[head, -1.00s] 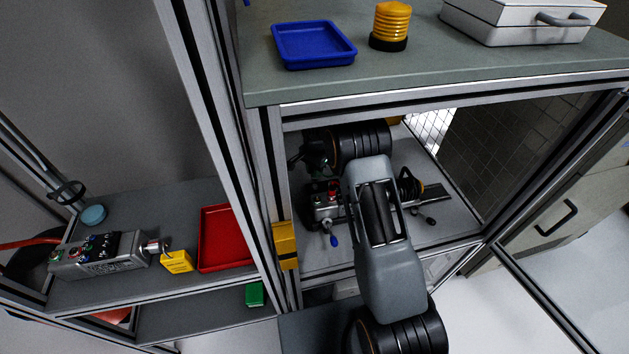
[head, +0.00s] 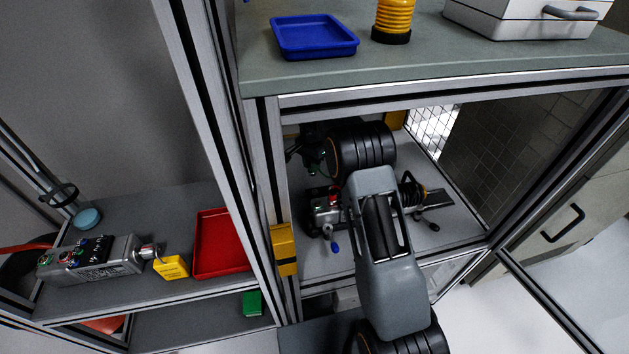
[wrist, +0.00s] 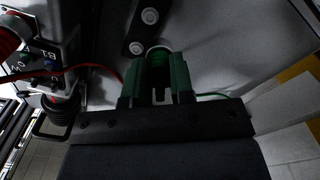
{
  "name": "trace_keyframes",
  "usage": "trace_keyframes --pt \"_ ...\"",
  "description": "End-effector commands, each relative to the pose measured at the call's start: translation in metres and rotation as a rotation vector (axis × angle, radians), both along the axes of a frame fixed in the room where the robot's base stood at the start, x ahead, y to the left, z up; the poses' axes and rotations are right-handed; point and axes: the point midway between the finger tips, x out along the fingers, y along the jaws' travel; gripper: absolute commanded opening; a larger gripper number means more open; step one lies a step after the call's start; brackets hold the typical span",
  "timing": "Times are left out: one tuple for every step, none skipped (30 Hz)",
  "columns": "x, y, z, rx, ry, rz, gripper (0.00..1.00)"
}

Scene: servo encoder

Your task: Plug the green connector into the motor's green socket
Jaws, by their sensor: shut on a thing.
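The green connector (wrist: 158,62) is a ribbed round plug between my gripper's green-looking fingers (wrist: 157,92) in the wrist view. My gripper is shut on it, and a thin green cable runs off to the right. The motor (wrist: 38,52) is a grey box at the upper left of the wrist view, apart from the connector, with a red cable on it. In the head view the motor (head: 326,208) lies inside the frame's bay, partly behind my arm, with a red plug on top. My gripper is mostly hidden in the head view.
A blue-tipped lever (head: 335,246) stands in front of the motor. Frame posts and the bench top (head: 430,75) bound the bay closely. A second motor unit (head: 90,260), a yellow tag (head: 172,267) and a red tray (head: 222,243) are on the left shelf.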

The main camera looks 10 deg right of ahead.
Motion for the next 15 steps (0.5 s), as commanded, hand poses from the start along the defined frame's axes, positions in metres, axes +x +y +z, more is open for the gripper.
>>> trace_keyframes --pt "0.003 0.003 -0.002 0.0 -0.01 0.005 0.0" --pt "0.002 0.004 0.005 0.0 -0.011 0.008 0.0" --pt "-0.001 0.006 0.014 0.001 -0.011 0.013 0.0" --pt "-0.005 0.008 0.021 0.0 -0.01 0.018 0.0" --pt "-0.009 0.009 0.028 0.0 -0.009 0.023 0.0" --pt "-0.015 0.011 0.037 0.0 -0.009 0.031 0.0" --pt "-0.021 0.012 0.044 0.0 -0.009 0.036 0.0" --pt "-0.027 0.013 0.05 0.0 -0.009 0.041 0.0" --pt "-0.035 0.014 0.057 0.0 -0.009 0.048 0.0" --pt "-0.042 0.015 0.062 0.0 -0.006 0.054 0.0" --pt "-0.049 0.015 0.067 0.0 -0.007 0.059 0.0" --pt "-0.058 0.016 0.073 0.001 -0.006 0.067 0.0" --pt "-0.065 0.016 0.077 0.0 -0.006 0.072 0.0" --pt "-0.071 0.017 0.081 0.0 -0.005 0.077 0.0" --pt "-0.08 0.017 0.085 0.0 -0.005 0.084 0.0"
